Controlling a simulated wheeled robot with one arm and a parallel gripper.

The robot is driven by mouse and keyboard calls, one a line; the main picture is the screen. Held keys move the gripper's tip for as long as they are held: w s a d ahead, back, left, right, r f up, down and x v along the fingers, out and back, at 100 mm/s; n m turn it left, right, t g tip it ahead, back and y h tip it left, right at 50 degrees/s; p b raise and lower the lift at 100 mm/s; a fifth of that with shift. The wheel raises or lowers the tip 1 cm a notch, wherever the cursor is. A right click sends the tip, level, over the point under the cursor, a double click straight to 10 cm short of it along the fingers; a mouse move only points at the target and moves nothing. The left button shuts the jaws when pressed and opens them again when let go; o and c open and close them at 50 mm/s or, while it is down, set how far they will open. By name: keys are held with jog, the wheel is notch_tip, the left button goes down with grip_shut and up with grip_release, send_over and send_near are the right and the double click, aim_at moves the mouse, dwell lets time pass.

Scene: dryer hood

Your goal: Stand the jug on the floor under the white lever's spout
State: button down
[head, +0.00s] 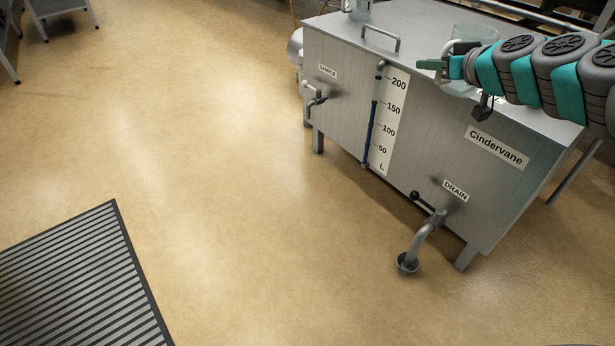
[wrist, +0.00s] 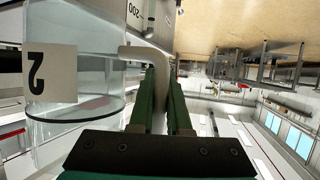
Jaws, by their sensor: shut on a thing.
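A clear jug (head: 474,32) is at the tank's top right in the head view, partly hidden by my arm. It fills the left of the wrist view (wrist: 85,60), with a white label reading 2. My gripper (head: 436,68) has green fingers shut on the jug's pale handle (wrist: 140,52). I cannot tell whether the jug touches the tank top. The SAMPLE tap (head: 316,100), with a pale lever (head: 307,87), is on the tank's left front. The DRAIN tap (head: 425,240), with a black-knobbed lever, is low at the right, its pipe reaching down near the floor.
The steel tank (head: 345,55) stands on short legs, with a lid handle (head: 381,37) and a level gauge (head: 388,120). Another clear vessel (head: 358,9) is on its top at the back. A striped grey mat (head: 75,285) lies front left. The tan floor (head: 220,170) between is clear.

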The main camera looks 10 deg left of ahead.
notch_tip(320, 180, down, 13)
jog(key=w+a+m+h, duration=0.2)
jog(key=m+h, duration=0.6)
jog(key=h, duration=0.1)
jog(key=shift+t+h, duration=0.3)
jog(key=shift+t, duration=0.1)
jog(key=shift+w+a+r, duration=0.1)
jog(key=shift+f, duration=0.3)
dwell(0.4)
